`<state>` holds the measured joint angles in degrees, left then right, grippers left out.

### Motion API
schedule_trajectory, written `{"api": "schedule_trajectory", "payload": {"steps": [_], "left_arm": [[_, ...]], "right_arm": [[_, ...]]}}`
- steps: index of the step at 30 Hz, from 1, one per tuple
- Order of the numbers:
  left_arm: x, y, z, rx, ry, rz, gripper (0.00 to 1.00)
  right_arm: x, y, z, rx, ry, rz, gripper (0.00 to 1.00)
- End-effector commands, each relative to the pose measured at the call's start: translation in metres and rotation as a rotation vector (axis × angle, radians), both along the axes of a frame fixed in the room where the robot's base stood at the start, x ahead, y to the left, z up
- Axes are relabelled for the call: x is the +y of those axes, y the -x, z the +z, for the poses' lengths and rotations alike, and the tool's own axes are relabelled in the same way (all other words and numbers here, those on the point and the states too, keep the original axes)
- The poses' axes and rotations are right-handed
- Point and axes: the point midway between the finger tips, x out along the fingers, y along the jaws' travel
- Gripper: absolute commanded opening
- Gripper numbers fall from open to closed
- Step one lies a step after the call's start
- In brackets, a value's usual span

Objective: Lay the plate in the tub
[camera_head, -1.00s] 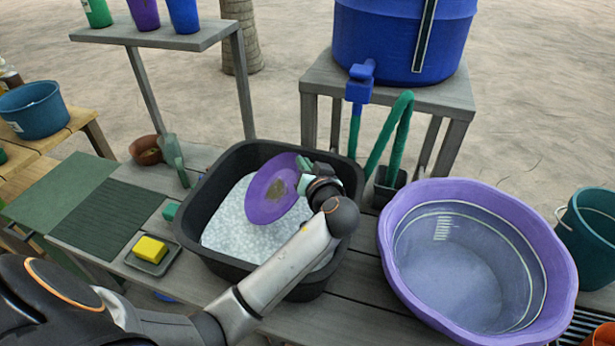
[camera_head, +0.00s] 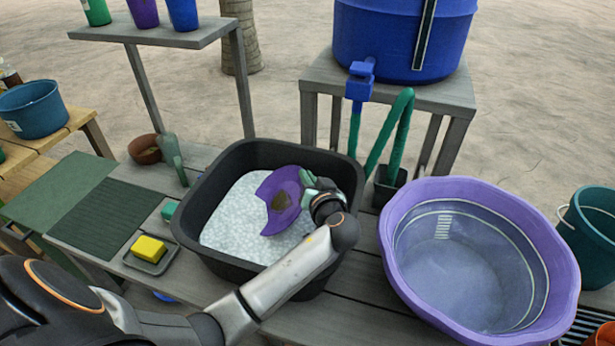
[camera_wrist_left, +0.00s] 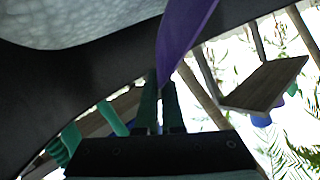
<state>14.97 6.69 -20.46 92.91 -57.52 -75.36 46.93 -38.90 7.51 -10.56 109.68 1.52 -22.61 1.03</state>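The purple plate (camera_head: 279,196), with a brown stain, is tilted inside the black tub (camera_head: 197,224). Its left and lower parts dip into the white suds, so its outline looks cut off there. My left gripper (camera_head: 306,181) is shut on the plate's right edge, at the tub's right side. In the left wrist view the two fingers (camera_wrist_left: 157,105) close on the plate's edge (camera_wrist_left: 183,38), with the tub wall (camera_wrist_left: 90,72) and suds behind. My right gripper is not in view.
A large purple basin of water (camera_head: 398,285) stands right of the tub. A green hose (camera_head: 395,130) and blue barrel (camera_head: 405,35) are behind. A yellow sponge (camera_head: 149,248) on a dish and a ribbed green mat (camera_head: 100,222) lie to the left.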

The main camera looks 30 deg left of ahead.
Motion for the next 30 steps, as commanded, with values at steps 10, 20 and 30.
{"api": "schedule_trajectory", "payload": {"steps": [10,20,30], "left_arm": [[0.0,0.0,-0.003,0.001,-0.001,0.0,0.22],[0.0,0.0,-0.003,0.0,0.0,0.0,0.35],[-0.017,0.014,0.013,0.001,0.005,-0.003,0.35]], "right_arm": [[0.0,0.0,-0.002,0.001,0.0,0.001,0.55],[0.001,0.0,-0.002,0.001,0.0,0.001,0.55],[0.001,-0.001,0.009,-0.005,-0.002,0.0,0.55]]}}
